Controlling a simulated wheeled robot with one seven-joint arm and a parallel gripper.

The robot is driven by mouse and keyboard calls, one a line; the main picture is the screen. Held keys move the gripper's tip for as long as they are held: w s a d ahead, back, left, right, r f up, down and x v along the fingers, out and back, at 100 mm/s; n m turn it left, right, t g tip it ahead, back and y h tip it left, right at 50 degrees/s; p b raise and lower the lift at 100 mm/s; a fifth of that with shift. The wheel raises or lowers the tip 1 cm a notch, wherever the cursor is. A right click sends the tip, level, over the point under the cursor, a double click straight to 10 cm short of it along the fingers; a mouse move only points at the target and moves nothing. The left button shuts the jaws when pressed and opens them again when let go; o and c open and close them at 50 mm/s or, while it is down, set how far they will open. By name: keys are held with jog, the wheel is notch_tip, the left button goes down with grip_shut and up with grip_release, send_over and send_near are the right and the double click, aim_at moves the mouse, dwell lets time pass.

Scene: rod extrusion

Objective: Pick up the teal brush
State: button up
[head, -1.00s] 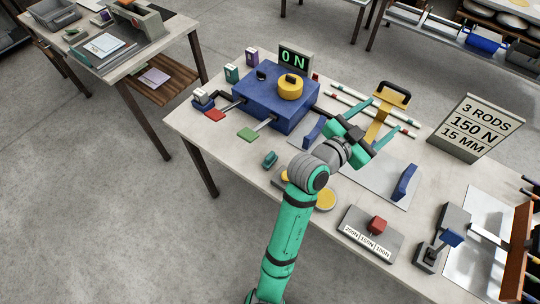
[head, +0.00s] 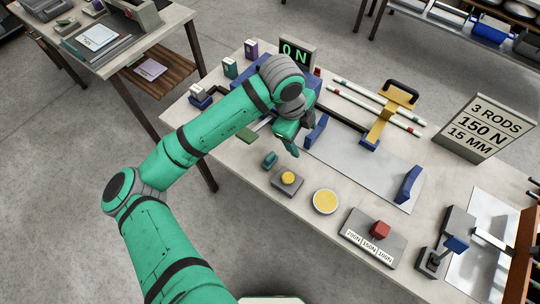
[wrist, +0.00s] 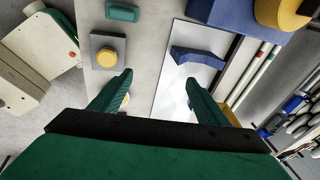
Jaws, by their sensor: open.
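The teal brush (head: 270,160) is a small teal piece lying on the table, left of the yellow-button box. It also shows at the top edge of the wrist view (wrist: 122,11), seemingly cut off little or not at all. My gripper (head: 291,142) is above the table, a little right of the brush and apart from it. In the wrist view my gripper (wrist: 160,80) has its two green fingers spread with nothing between them; the brush lies beyond the left fingertip.
A box with a yellow button (head: 288,180) and a yellow round dish (head: 325,201) stand near the brush. A blue upright block (head: 316,131) is right of my gripper. A blue machine (wrist: 235,14) stands behind, partly hidden by my arm in the head view.

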aim_at(270, 156)
jog(key=a+y, duration=0.1)
jog(key=a, duration=0.2)
jog(key=a+y, duration=0.1)
jog(key=a, duration=0.2)
jog(key=a+g+y, duration=0.1)
jog(key=a, duration=0.2)
jog(key=shift+s+f+m, duration=0.15)
jog(key=shift+s+m, duration=0.15)
jog(key=shift+a+f, duration=0.15)
jog(key=shift+f, duration=0.15)
notch_tip(270, 156, down, 5)
jog(key=shift+f, duration=2.5)
jog(key=shift+c, duration=0.4)
jog(key=c, duration=1)
jog(key=shift+c, duration=0.5)
